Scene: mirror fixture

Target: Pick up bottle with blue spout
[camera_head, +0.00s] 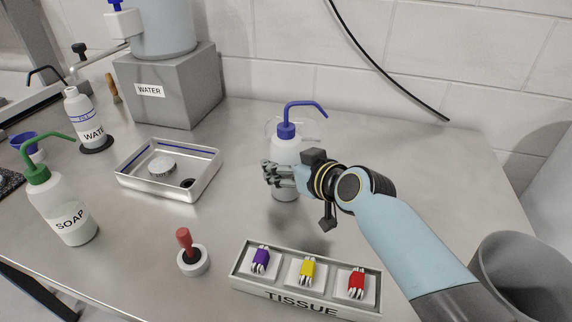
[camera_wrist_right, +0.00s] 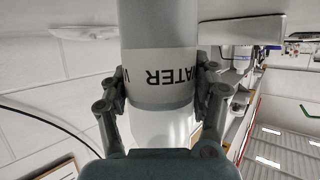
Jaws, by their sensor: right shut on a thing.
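The bottle with the blue spout (camera_head: 286,148) stands upright near the back middle of the table in the head view. It has a white translucent body, a blue cap and a bent blue tube. My right gripper (camera_head: 279,175) is shut around its body and hides part of it. In the right wrist view the bottle (camera_wrist_right: 160,70) fills the space between the fingers (camera_wrist_right: 160,95), with its "WATER" label upside down. I cannot tell whether its base touches the table. My left gripper is not in view.
A tissue box (camera_head: 240,272) with small coloured items sits at the front. A red-handled stamp (camera_head: 185,240), a metal tray (camera_head: 200,185), a green-spouted soap bottle (camera_head: 66,215) and another water bottle (camera_head: 83,112) stand left. A grey bin (camera_head: 515,270) is at right.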

